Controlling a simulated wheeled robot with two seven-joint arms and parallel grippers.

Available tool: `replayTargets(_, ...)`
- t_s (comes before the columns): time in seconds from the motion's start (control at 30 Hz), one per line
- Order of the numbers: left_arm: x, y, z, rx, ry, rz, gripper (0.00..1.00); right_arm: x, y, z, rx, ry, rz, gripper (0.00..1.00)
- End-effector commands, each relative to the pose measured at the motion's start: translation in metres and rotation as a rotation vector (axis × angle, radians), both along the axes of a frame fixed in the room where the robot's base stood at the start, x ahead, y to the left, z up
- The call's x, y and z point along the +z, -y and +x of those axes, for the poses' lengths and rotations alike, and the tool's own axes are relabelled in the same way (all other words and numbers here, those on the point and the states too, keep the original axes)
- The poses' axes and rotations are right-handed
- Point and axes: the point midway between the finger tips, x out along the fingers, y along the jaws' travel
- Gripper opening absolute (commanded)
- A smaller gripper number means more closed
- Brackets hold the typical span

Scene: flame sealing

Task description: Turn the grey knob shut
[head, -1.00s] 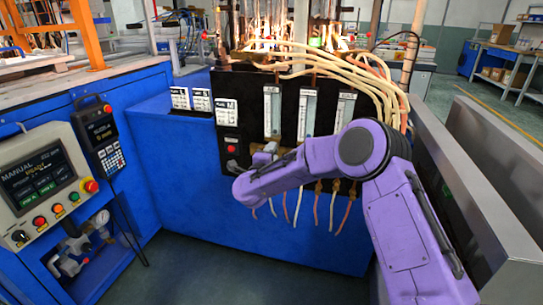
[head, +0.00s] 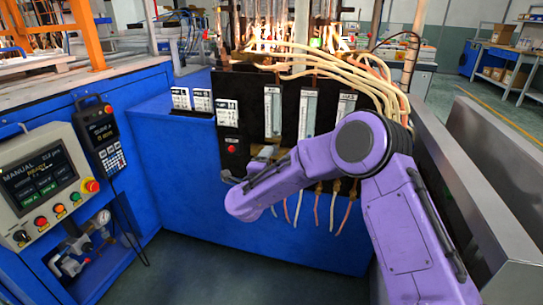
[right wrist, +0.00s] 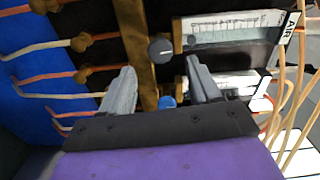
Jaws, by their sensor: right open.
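The grey knob (right wrist: 160,49) shows in the right wrist view, round and dark grey, on a brass bar (right wrist: 133,35) at the end of a clear flow tube (right wrist: 235,27). My right gripper (right wrist: 160,66) is open, its two grey fingers apart and empty. The knob is just beyond the fingertips, in line with the gap, and appears not to be touched. A blue knob (right wrist: 167,101) shows lower in the gap. In the head view my purple forearm hides most of the right gripper and the grey knob. My left gripper is in neither view.
The black panel (head: 229,95) carries several flow tubes and a red button (head: 231,149). Pale hoses (head: 370,78) curve over its right side, and more hang below. Flames (head: 268,40) burn behind it. A control box (head: 45,180) stands left.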

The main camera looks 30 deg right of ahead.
Motion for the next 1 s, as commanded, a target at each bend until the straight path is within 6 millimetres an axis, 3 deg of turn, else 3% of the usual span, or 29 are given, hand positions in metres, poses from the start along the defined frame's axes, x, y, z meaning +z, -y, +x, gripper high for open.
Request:
replayTargets(0.1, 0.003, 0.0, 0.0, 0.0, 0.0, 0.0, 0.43, 0.001, -0.023, -0.018, 0.003, 0.0, -0.001, 0.62)
replayTargets(0.3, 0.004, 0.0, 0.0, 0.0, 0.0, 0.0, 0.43, 0.0, -0.043, -0.037, 0.0, 0.0, 0.0, 0.62)
replayTargets(0.87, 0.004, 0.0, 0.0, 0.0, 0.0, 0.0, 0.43, -0.001, -0.046, -0.038, 0.006, -0.012, -0.007, 0.62)
replayTargets(0.93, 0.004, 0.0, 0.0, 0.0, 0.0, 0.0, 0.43, -0.008, -0.055, -0.032, 0.078, -0.085, -0.048, 0.62)
replayTargets(1.0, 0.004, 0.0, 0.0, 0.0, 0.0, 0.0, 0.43, -0.044, -0.072, -0.04, 0.23, -0.271, -0.151, 0.62)
